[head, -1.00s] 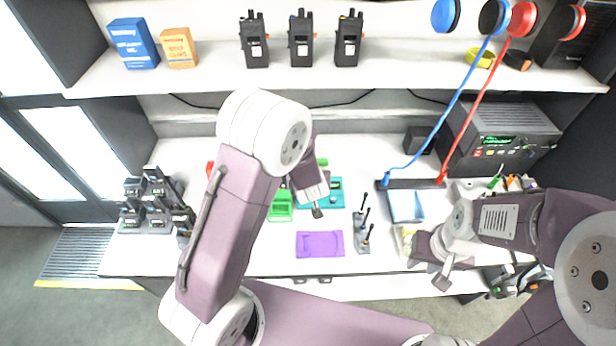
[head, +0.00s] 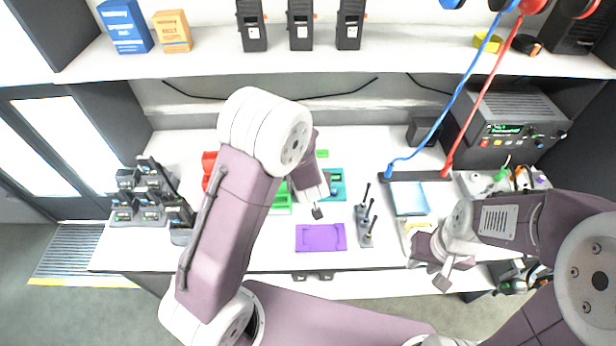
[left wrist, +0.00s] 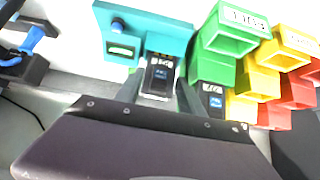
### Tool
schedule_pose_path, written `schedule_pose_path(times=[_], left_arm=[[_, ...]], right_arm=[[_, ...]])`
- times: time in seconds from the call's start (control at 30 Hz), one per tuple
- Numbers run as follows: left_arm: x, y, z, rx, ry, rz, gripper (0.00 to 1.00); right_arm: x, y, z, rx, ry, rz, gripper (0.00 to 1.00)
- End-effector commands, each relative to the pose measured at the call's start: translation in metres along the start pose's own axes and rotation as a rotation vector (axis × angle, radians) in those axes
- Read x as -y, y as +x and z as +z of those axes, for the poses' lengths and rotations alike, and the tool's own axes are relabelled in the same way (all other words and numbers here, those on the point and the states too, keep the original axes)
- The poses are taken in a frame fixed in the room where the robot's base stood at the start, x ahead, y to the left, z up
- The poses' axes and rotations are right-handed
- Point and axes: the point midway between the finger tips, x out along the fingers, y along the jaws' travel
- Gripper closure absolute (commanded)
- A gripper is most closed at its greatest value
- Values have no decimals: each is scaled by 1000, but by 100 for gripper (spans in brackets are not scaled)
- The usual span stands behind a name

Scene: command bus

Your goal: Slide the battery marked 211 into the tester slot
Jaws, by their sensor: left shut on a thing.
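The teal tester (left wrist: 125,35) stands at the top left of the left wrist view; it also shows in the head view (head: 337,184), partly behind my left gripper. My left gripper (left wrist: 158,92) is shut on a dark battery (left wrist: 160,74) with a pale label, at the tester's near edge. Its mark is too small to read surely, and I cannot tell how far it is in the slot. In the head view my left gripper (head: 318,208) points down beside the tester. My right gripper (head: 440,272) is at the bench's front edge on the right, with nothing visible in it.
Green (left wrist: 230,30), yellow (left wrist: 262,75) and red (left wrist: 295,92) bins stand right of the tester; a battery (left wrist: 211,98) lies by the green ones. A purple mat (head: 320,238), a small antenna rack (head: 365,228) and a tray (head: 409,198) stand on the bench. A shelf (head: 330,66) overhangs behind.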

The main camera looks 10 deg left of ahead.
Motion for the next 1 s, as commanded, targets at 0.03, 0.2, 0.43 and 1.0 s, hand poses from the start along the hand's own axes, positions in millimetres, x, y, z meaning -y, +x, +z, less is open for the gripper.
schedule_pose_path(times=[0.03, 0.2, 0.43, 1.0], left_arm=[[0, 1, 0, -1, 0, 0, 99], [0, 1, 0, -1, -1, 0, 99], [0, 1, 1, -1, -1, 0, 99], [0, 4, 3, -1, -1, 0, 29]], right_arm=[[0, 1, 0, 0, 0, 0, 68], [0, 0, 0, 0, 0, 0, 68], [0, 1, 0, 0, 0, 0, 68], [0, 3, 0, 0, 0, 0, 68]])
